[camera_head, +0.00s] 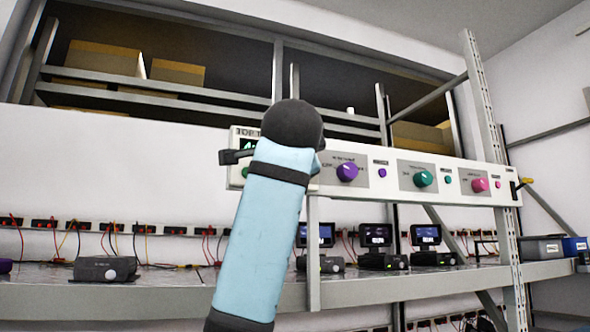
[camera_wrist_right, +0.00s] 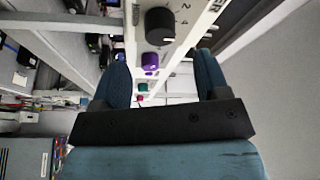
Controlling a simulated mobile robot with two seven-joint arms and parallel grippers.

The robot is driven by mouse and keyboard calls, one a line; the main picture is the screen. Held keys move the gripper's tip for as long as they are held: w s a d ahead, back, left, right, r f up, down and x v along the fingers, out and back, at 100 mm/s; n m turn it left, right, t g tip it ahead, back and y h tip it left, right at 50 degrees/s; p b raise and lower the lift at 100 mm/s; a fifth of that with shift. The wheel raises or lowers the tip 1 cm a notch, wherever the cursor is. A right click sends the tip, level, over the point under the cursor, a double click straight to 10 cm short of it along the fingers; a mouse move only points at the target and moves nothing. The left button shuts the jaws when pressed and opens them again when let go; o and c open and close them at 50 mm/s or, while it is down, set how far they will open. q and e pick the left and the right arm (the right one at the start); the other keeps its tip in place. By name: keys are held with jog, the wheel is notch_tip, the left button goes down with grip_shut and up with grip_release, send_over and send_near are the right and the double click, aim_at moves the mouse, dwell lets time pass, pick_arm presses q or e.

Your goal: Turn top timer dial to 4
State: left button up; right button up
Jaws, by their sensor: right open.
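The black timer dial (camera_wrist_right: 160,25) is at the top of the right wrist view, on a white panel with the printed numbers 2 and 4 beside it. A small light mark shows near the dial's lower edge. My right gripper (camera_wrist_right: 161,58) is open and empty. Its two blue fingers lie to either side below the dial in that view, apart from it. In the head view the white panel (camera_head: 380,190) shows, but my light blue arm covers its left part, so the timer dial is hidden there. My left gripper is not in view.
The same panel carries a purple knob (camera_head: 347,172), a green knob (camera_head: 423,179) and a pink knob (camera_head: 480,185). Below, a grey shelf (camera_head: 390,282) bears several small devices with screens and cables. Cardboard boxes (camera_head: 178,72) stand on the upper rack. A grey upright post (camera_head: 490,130) is right.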

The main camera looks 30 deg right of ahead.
jog(key=b+v, duration=0.1)
jog(key=v, duration=0.5)
jog(key=shift+s+a, duration=0.2)
jog(key=shift+s, duration=0.05)
